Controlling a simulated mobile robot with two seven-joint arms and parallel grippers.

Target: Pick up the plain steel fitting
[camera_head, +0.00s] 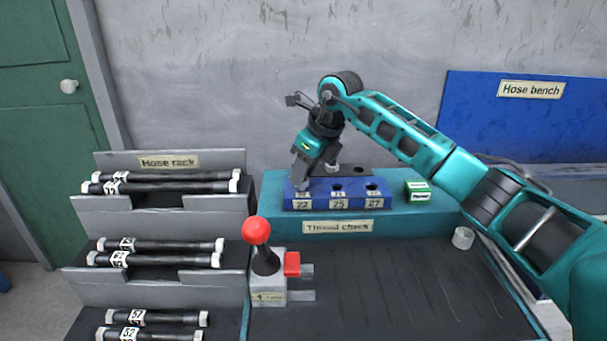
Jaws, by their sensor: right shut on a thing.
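My right gripper (302,172) points down at the left end of the blue block (338,203) marked 22, 25 and 27, on the teal ledge labelled Thread check (400,226). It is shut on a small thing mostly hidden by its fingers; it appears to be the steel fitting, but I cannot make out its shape. A small light round piece (333,168) shows just right of the fingers, at the block's back. My left gripper is not in view.
A grey hose rack (160,219) with several black hoses stands at left. A red-knobbed lever (257,231) stands on the dark bench (390,290). A green box (417,191) sits right of the block, with a small clear or pale cylinder (463,238) nearer the front. The bench middle is free.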

